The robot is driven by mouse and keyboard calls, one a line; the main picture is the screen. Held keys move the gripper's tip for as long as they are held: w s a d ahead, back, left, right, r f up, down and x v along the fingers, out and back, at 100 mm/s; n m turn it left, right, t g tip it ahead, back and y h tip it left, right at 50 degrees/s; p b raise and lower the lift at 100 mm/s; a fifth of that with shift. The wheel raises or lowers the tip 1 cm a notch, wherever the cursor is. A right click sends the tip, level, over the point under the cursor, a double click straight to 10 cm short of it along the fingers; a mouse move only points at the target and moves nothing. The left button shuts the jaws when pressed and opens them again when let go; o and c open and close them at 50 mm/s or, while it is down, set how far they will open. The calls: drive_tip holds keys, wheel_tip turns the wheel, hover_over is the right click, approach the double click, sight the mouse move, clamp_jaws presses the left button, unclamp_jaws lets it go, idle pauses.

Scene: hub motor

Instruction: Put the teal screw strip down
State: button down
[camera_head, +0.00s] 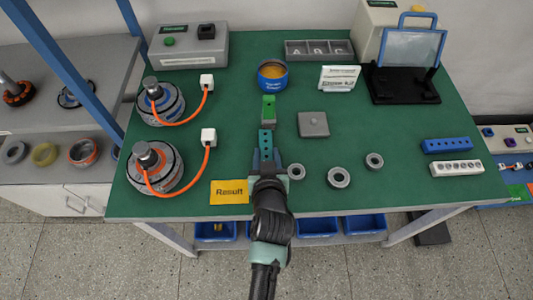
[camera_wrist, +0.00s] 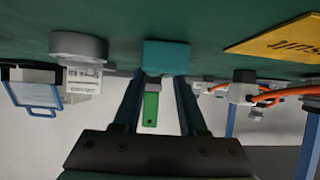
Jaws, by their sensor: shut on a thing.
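The teal screw strip (camera_head: 265,140) is a narrow bar with dark holes along it. It points away from me over the green table mat, left of centre. My gripper (camera_head: 265,162) is shut on its near end. In the wrist view, the teal strip's end (camera_wrist: 166,57) shows between my two fingertips (camera_wrist: 163,78), close against the mat. I cannot tell whether it touches the mat. The gripper hides the strip's near part.
A green-and-grey block (camera_head: 268,110) stands just beyond the strip. A yellow Result card (camera_head: 230,192) lies left, grey rings (camera_head: 338,177) and a grey square plate (camera_head: 313,124) right. Blue (camera_head: 447,145) and white (camera_head: 457,168) strips lie far right. Hub motors (camera_head: 155,168) stand left.

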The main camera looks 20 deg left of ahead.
drive_tip(key=shift+c, duration=2.3)
unclamp_jaws()
drive_tip(key=shift+f, duration=0.1)
